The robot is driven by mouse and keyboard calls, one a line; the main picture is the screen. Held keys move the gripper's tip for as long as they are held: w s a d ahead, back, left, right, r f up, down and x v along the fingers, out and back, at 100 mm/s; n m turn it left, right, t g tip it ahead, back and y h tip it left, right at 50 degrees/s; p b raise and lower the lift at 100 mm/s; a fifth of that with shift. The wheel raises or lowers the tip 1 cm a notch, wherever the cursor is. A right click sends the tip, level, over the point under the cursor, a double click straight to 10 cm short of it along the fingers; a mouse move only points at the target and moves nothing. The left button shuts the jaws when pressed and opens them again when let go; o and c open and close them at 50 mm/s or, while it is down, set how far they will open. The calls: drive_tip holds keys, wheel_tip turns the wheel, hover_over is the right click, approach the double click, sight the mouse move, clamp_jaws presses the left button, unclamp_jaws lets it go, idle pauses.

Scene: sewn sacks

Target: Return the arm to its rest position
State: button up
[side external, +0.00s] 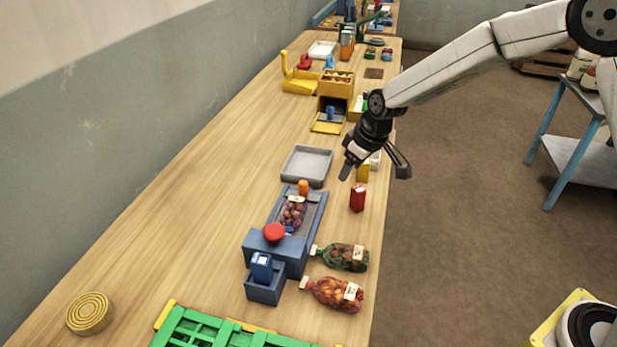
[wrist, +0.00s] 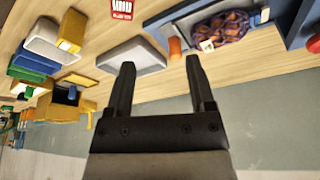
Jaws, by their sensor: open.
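My gripper (side external: 372,170) is open and empty. In the side external view it hangs above the right edge of the bench, near the grey tray and the red box. In the wrist view its two dark fingers (wrist: 160,82) stand apart with nothing between them. My arm stretches in from the upper right of the side external view, bent downward at the wrist. The rest position itself is not marked in either view.
A blue machine (side external: 283,247) with a red button holds a sack (side external: 292,213) of purplish items. Two filled sacks (side external: 345,257) (side external: 335,294) lie beside it. A grey tray (side external: 307,165), a red box (side external: 357,198) and a yellow dispenser (side external: 335,90) stand nearby. The bench's left side is mostly clear.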

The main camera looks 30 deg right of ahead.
drive_tip(key=s+d+m, duration=0.2)
drive_tip(key=s+d, duration=0.1)
drive_tip(key=s, duration=0.8)
drive_tip(key=s+d+m+h, duration=0.1)
drive_tip(key=s+d, duration=0.3)
drive_tip(key=s, duration=0.8)
drive_tip(key=shift+m+g, duration=0.4)
drive_tip(key=shift+m, duration=0.2)
